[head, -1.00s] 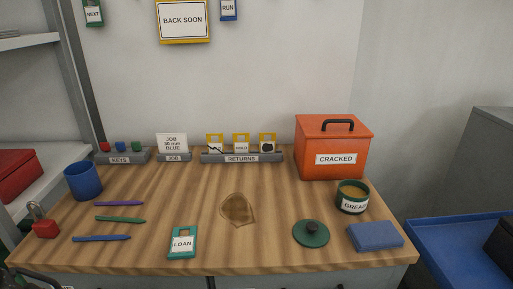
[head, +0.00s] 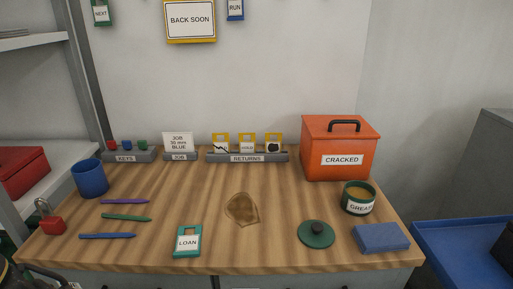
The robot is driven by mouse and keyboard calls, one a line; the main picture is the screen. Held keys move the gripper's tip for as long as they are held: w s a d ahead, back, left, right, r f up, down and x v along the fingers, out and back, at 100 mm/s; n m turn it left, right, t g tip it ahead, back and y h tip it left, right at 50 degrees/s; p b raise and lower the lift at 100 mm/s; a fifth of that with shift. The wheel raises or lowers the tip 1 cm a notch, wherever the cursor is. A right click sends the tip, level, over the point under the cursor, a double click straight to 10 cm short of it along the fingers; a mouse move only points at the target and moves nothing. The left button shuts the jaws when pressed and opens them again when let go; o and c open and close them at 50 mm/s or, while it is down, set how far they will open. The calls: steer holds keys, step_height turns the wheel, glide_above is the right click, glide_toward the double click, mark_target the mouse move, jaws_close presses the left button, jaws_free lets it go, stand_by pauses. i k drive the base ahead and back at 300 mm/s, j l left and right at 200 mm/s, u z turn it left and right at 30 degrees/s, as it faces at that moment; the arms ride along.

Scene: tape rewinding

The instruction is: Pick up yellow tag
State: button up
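Three yellow-topped tags stand upright in the grey RETURNS holder (head: 247,158) at the back middle of the table. The left yellow tag (head: 220,138) has a dark crack-like line across its face. The middle yellow tag (head: 247,138) bears small lettering that seems to read HOLD. The right yellow tag (head: 273,138) has a dark blot on its face. My gripper cannot be made out; only a dark piece, perhaps of my arm, shows at the lower left corner.
An orange CRACKED box (head: 340,140) stands right of the tags. An open GREASE tin (head: 358,198), green lid (head: 317,233), blue block (head: 380,237), green LOAN tag (head: 187,241), brown stain (head: 241,209), pens and blue cup (head: 89,178) occupy the table. A padlock (head: 50,222) sits left.

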mark_target(245, 146)
steer(key=j+z, duration=0.15)
steer(key=z, duration=0.45)
steer(key=k+j+z, duration=0.2)
steer(key=j+z, duration=0.15)
steer(key=k+j+z, duration=0.35)
steer(key=j, duration=0.15)
steer(key=k+j+z, duration=0.1)
steer(key=j, duration=1.3)
steer(key=i+j, duration=0.3)
steer(key=j, duration=0.15)
